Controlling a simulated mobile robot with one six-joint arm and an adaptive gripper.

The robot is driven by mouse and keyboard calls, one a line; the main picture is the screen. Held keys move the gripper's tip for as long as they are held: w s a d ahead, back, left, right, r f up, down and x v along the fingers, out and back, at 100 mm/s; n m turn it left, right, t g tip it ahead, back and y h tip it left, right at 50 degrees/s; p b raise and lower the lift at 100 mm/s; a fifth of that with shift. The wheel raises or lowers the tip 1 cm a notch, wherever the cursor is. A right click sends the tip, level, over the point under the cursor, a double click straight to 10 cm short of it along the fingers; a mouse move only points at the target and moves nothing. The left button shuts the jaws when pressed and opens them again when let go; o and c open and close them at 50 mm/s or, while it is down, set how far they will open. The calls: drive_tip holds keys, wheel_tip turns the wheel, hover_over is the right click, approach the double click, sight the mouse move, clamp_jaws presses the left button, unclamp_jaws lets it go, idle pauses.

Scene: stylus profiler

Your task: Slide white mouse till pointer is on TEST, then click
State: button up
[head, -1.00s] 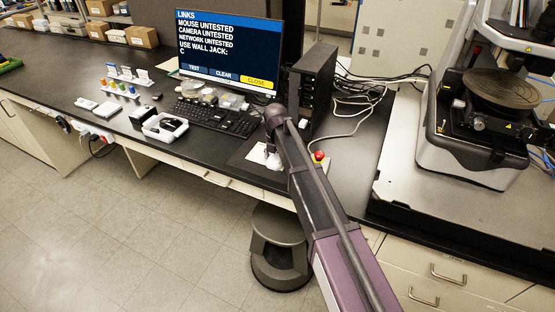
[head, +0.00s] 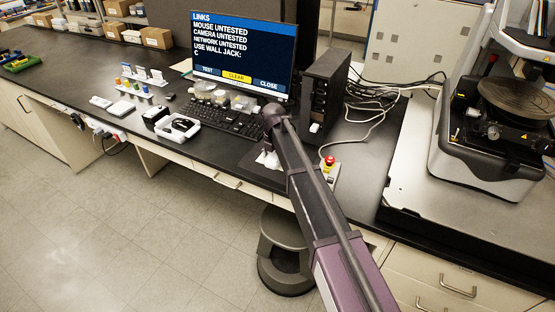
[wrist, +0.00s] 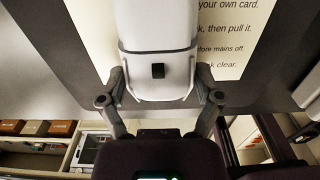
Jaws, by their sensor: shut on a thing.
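The white mouse (wrist: 157,45) fills the upper middle of the wrist view, between the two fingers of my gripper (wrist: 158,82), which is shut on it. In the head view the mouse (head: 269,161) is a small white shape at the desk's front edge, partly hidden by my arm. The monitor (head: 241,50) shows a LINKS page reading mouse, camera and network untested. Along its bottom are TEST (head: 207,70), CLEAR (head: 237,77) and CLOSE (head: 268,84). CLEAR is highlighted yellow; I cannot make out a pointer arrow.
A keyboard (head: 232,122) lies left of the mouse. A printed sheet (wrist: 230,40) lies beside the mouse. A white tray (head: 172,127) stands further left.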

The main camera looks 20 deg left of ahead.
sight(258, 156)
drive_tip(key=shift+w+a, duration=0.15)
drive_tip(key=shift+a, duration=1.6)
drive_tip(key=shift+w+a, duration=0.15)
drive_tip(key=shift+a, duration=1.6)
drive_tip(key=o, duration=1.1)
wheel_tip(258, 156, up, 7)
drive_tip(key=p, duration=0.7)
drive_tip(key=shift+s, duration=0.1)
